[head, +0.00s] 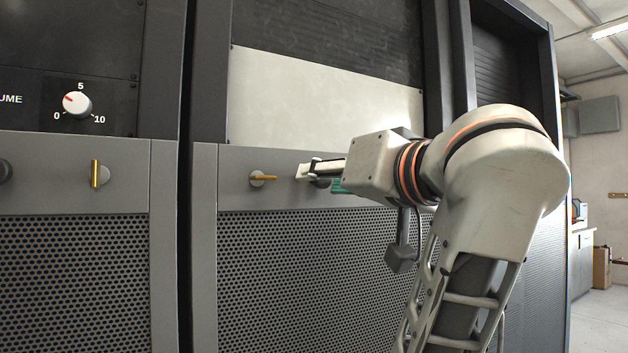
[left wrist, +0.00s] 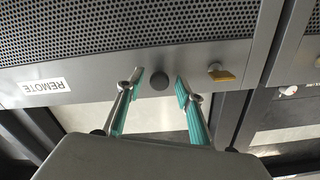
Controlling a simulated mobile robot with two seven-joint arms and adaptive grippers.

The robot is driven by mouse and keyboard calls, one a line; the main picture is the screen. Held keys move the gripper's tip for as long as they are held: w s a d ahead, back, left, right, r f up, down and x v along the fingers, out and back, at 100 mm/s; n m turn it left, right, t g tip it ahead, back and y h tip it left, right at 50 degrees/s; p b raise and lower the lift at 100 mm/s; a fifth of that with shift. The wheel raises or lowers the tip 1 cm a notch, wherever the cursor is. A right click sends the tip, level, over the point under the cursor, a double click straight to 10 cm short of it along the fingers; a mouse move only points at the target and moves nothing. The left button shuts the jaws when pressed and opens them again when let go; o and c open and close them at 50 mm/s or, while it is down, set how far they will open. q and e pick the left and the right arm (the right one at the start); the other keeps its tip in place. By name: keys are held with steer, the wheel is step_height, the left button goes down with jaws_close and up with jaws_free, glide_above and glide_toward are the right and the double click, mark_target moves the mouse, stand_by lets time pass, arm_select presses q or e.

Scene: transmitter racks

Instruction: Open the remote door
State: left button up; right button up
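The remote door is a grey panel with a perforated lower part (head: 300,270); its REMOTE label (left wrist: 43,86) shows upside down in the left wrist view. A dark round knob (left wrist: 158,82) sits on its solid upper band. A brass latch (head: 263,178) lies horizontal beside the knob; it also shows in the left wrist view (left wrist: 222,74). My left gripper (head: 312,172) is at the knob, with its teal-padded fingers (left wrist: 158,74) open, one on each side, with gaps visible. In the head view the gripper mostly hides the knob. My right gripper is in neither view.
A neighbouring cabinet at the left has its own brass latch (head: 97,174), turned vertical, and a volume dial (head: 76,104) above. A pale blank panel (head: 320,100) is above the remote door. Open floor (head: 600,325) shows at the far right.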

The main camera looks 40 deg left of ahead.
arm_select(q)
steer(key=shift+w+a, duration=0.1)
jaws_close()
stand_by(0.3)
